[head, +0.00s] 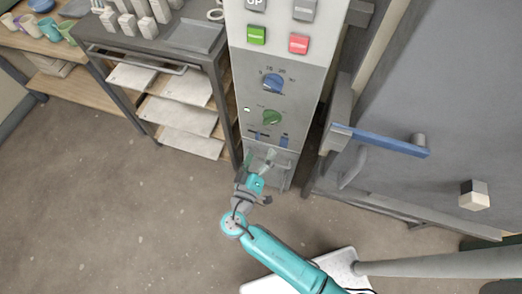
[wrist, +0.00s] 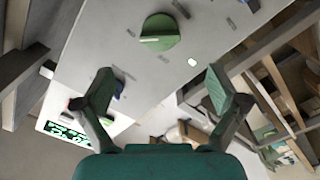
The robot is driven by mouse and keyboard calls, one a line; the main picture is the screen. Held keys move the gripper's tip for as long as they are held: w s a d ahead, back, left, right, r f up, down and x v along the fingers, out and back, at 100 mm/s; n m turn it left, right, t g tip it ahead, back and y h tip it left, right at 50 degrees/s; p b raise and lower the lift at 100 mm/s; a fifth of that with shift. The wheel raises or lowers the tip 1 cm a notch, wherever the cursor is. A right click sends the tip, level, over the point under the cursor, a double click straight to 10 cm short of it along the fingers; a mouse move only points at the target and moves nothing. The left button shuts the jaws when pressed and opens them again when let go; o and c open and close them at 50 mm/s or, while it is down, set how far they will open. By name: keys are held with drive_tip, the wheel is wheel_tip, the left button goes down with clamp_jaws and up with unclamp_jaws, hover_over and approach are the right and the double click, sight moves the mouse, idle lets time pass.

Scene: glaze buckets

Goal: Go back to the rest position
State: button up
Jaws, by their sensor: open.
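My gripper (head: 262,160) is at the lower part of a grey control panel (head: 283,120) in the head view, at the end of my teal arm. In the wrist view my gripper (wrist: 160,90) has its two fingers spread wide with nothing between them. A green round knob (wrist: 160,36) sits on the panel ahead of the fingers, apart from them. The head view shows the green knob (head: 271,118) below a blue knob (head: 272,82). A green button (head: 256,35) and a red button (head: 298,44) are higher up.
A door with a blue handle (head: 385,141) stands right of the panel. A metal rack (head: 130,77) with pale boards stands to the left. Cups (head: 48,28) stand on a wooden shelf at the far left. The floor (head: 110,220) at the left front is clear.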

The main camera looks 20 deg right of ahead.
idle(0.4)
drive_tip(key=s+d+f+n+g+y, duration=0.3)
drive_tip(key=s+d+f+y, duration=0.35)
drive_tip(key=s+f, duration=0.45)
drive_tip(key=s+r+y, duration=0.3)
drive_tip(key=s, duration=0.8)
drive_tip(key=s+r+m+t, duration=0.1)
drive_tip(key=s+r+m, duration=0.1)
drive_tip(key=s+r, duration=0.3)
drive_tip(key=s+r+m+t+y, duration=0.1)
drive_tip(key=s+r, duration=0.5)
drive_tip(key=r, duration=0.8)
drive_tip(key=shift+d+r+m+t, duration=0.25)
drive_tip(key=shift+r+m+t, duration=0.05)
drive_tip(key=shift+m+t, duration=0.45)
